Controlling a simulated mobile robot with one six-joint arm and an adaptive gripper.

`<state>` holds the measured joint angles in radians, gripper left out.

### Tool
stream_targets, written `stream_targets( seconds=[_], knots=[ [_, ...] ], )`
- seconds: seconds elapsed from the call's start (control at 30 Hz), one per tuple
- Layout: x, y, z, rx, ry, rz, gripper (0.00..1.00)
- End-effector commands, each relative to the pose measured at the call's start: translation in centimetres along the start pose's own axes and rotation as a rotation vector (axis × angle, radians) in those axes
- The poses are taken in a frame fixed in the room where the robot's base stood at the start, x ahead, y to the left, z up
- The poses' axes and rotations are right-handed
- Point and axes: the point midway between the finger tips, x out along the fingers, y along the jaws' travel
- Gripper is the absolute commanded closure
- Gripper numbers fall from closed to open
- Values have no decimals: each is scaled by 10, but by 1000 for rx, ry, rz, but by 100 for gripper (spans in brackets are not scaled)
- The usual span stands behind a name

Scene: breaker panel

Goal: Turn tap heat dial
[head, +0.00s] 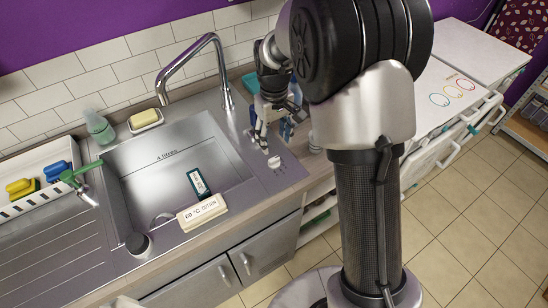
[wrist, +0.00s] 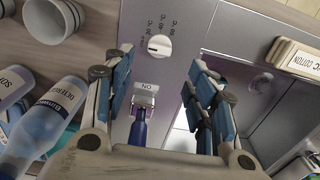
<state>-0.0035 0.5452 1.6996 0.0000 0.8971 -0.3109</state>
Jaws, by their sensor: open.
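The heat dial is a white round knob (head: 274,162) on the grey counter strip right of the sink. In the wrist view the dial (wrist: 159,45) sits beyond the fingertips, with temperature marks printed beside and above it. My gripper (head: 264,128) hangs over the strip behind the dial in the head view. In the wrist view its blue-padded fingers (wrist: 165,82) are wide apart. Between them, lower in the picture, is a switch (wrist: 146,88) marked ON with a blue lever. The fingers appear clear of the dial. The tap (head: 215,60) arches behind the sink.
The steel sink (head: 120,205) lies left of the strip. A cream sign reading 60 °C (head: 202,212) stands at its front edge. Detergent bottles (wrist: 50,125) and a cup (wrist: 55,18) stand left of my gripper in the wrist view. A yellow sponge (head: 144,118) is behind the sink.

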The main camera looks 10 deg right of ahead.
Motion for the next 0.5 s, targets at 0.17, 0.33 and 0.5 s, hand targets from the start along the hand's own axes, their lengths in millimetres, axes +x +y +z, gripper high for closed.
stream_targets(
  seconds=[0.17,0.33,0.5],
  knots=[
    [42,0,1,0,-3,-1,48],
    [69,0,0,0,-2,0,48],
    [83,0,0,0,-1,0,48]
  ],
)
